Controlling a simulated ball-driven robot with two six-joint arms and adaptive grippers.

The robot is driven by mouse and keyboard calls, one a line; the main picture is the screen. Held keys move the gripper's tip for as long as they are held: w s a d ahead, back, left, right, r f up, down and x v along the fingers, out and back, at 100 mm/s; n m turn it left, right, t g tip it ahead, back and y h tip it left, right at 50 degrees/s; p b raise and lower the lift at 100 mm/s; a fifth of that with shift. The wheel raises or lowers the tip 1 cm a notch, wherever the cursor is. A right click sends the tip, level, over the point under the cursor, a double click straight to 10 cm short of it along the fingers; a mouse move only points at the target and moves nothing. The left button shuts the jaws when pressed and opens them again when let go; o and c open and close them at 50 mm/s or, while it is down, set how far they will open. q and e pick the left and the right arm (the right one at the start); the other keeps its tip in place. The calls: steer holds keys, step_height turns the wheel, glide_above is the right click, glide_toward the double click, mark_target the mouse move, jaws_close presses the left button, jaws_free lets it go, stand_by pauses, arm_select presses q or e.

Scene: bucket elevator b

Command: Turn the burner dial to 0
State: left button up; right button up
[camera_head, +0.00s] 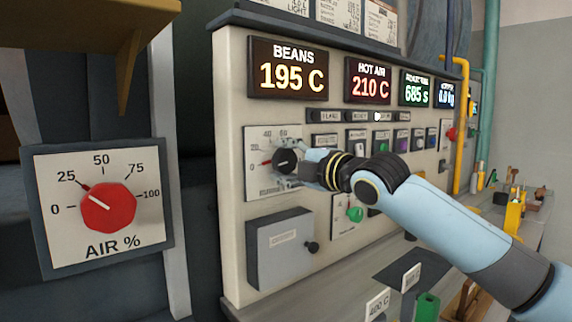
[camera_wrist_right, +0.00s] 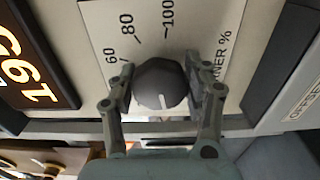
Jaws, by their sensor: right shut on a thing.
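The burner dial (camera_head: 287,161) is a round dark grey knob on a white scale plate (camera_head: 256,183) on the beige panel. My right gripper (camera_head: 300,165) is shut on the knob, a finger on each side; in the wrist view the dark knob (camera_wrist_right: 160,85) sits between both fingers (camera_wrist_right: 160,92). The knob's white pointer line points down and slightly right in the wrist view, which is toward the low end of the scale. The numbers 60, 80 and 100 lie at the opposite side. A red tick shows near 0 in the head view. My left gripper is not in view.
Lit displays (camera_head: 289,69) read BEANS 195 C and HOT AIR 210 C above. A grey box (camera_head: 280,248) with a black knob is below the dial. A red AIR % dial (camera_head: 108,206) stands at left. A green knob (camera_head: 355,214) is just below my right arm.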

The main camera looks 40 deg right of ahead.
mark_target(290, 162)
steer(key=shift+f, duration=0.1)
stand_by(0.4)
steer(key=o, duration=1.2)
steer(key=shift+s, duration=0.1)
steer(key=s, duration=0.6)
steer(key=shift+s+d, duration=0.1)
steer(key=shift+d, duration=0.2)
steer(key=shift+s, duration=0.55)
